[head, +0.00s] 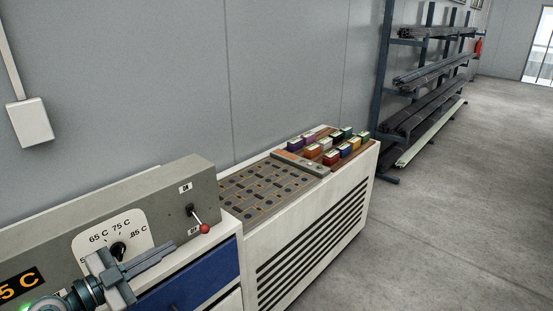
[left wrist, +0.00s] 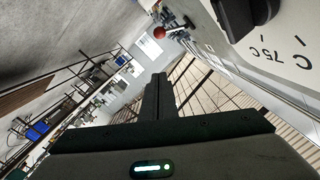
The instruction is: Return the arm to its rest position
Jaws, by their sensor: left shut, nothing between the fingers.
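My left gripper (head: 159,257) is at the lower left of the head view, in front of the grey control panel (head: 190,178). Its fingers are together with nothing between them, and they point to the right. In the left wrist view its closed fingers (left wrist: 157,98) show in the middle. The temperature dial (head: 117,250) is just behind the gripper and partly covered by it. The lever with a red knob (head: 204,228) is to the right of the fingertips, apart from them. The red knob also shows in the left wrist view (left wrist: 159,33). My right gripper is not in view.
A white cabinet (head: 330,215) with a slotted tray (head: 262,188) and several coloured blocks (head: 332,150) stands right of the panel. A blue drawer (head: 190,280) is below the panel. A rack of rods (head: 430,90) stands at the back. The floor at right is clear.

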